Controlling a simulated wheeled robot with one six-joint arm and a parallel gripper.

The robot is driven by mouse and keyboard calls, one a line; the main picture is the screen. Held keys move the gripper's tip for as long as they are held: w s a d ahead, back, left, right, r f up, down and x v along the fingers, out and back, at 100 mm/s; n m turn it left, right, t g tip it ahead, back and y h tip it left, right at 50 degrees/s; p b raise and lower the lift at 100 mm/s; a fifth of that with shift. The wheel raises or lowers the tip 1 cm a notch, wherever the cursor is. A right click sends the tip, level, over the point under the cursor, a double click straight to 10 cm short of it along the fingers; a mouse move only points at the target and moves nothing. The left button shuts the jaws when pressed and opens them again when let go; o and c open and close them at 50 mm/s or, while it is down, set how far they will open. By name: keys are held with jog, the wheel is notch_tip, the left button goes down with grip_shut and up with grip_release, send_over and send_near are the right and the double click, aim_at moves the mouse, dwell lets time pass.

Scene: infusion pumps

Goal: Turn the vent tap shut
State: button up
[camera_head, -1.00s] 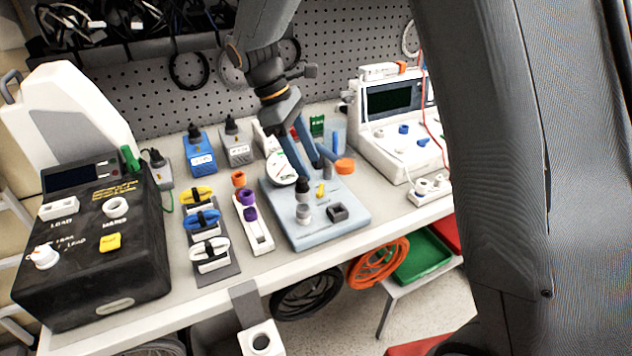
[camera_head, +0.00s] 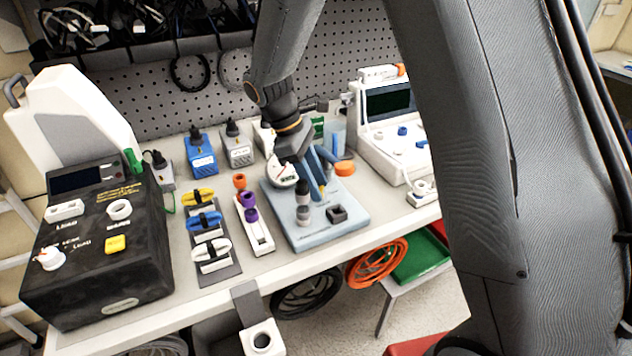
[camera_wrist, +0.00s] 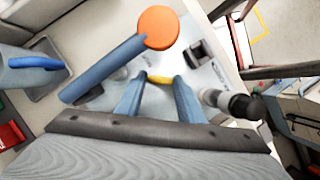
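The light blue board (camera_head: 345,222) stands on the bench and carries a small yellow tap handle (camera_head: 323,189), which I take to be the vent tap. In the wrist view the yellow handle (camera_wrist: 160,79) lies crosswise between the tips of my gripper's (camera_wrist: 160,88) two blue fingers. The fingers are apart; I cannot tell whether they touch the handle. In the head view my gripper (camera_head: 317,188) points down at the board, and its fingers hide part of the handle.
A blue pipe with an orange cap (camera_wrist: 158,27) rises beside the fingers. A black-topped grey fitting (camera_wrist: 235,103) stands close on the other side. A dark square block (camera_head: 337,214) and a white round gauge (camera_head: 283,175) are also near.

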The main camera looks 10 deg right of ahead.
jog(key=shift+c, duration=0.3)
jog(key=m, duration=0.2)
jog(key=m+g+p, duration=0.1)
jog(key=m+y+p, duration=0.1)
jog(key=m, duration=0.1)
jog(key=shift+w+d+m+g, duration=0.2)
jog(key=shift+w+m+g, duration=0.1)
jog(key=shift+g, duration=0.1)
jog(key=shift+d+m+g+y+p, duration=0.15)
jog(key=shift+m+y, duration=0.3)
jog(key=shift+m, duration=0.65)
jog(key=shift+a+m+g+y+p, duration=0.2)
jog(key=shift+m+y, duration=0.25)
jog(key=shift+m, duration=0.65)
jog(key=o, duration=1.1)
jog(key=shift+c, duration=0.2)
jog(key=shift+d, duration=0.2)
jog(key=shift+w+r, duration=0.1)
jog(key=shift+r, duration=0.05)
